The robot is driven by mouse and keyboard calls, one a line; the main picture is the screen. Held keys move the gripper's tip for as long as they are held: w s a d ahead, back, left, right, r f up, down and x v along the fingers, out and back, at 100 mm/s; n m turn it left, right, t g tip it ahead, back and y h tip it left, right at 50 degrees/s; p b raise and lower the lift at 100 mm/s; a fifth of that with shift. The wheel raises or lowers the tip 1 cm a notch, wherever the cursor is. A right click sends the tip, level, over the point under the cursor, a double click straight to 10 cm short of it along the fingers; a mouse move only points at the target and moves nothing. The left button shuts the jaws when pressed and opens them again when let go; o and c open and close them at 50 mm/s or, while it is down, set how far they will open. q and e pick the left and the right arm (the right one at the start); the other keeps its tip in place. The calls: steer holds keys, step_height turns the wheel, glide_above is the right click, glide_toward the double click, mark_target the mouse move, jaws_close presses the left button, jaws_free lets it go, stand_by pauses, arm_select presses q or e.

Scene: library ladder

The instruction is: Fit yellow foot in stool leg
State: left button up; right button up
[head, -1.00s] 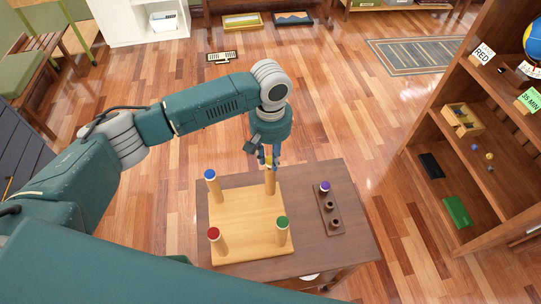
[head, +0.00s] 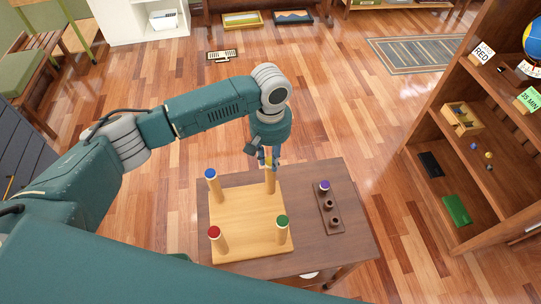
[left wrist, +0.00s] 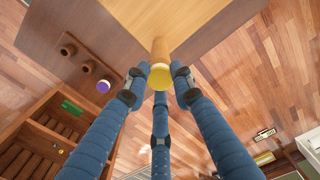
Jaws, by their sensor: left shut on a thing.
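The wooden stool (head: 245,222) lies upside down on a small brown table, its legs pointing up. My left gripper (head: 268,160) points down at the top of the far right leg (head: 270,183). Its blue fingers are shut on the yellow foot (left wrist: 160,77), which shows in the left wrist view as a yellow disc in line with the leg. I cannot tell how deep the foot sits in the leg. The other legs carry a blue foot (head: 210,173), a red foot (head: 214,232) and a green foot (head: 282,220). My right gripper is not in view.
A dark holder (head: 322,209) stands right of the stool on the table (head: 350,225), with a purple foot (head: 324,186) at its far end and two brown sockets. A wooden shelf (head: 425,150) stands at the right.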

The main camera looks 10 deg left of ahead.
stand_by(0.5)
arm_select(q)
steer(key=shift+f+p, duration=0.3)
steer(key=shift+p, duration=0.1)
steer(key=shift+f, duration=0.5)
stand_by(1.1)
steer(key=o, duration=1.4)
steer(key=shift+r, duration=0.1)
step_height(320, 180, up, 4)
steer(key=p, duration=0.5)
steer(key=shift+r+p, duration=0.45)
steer(key=shift+r, duration=0.45)
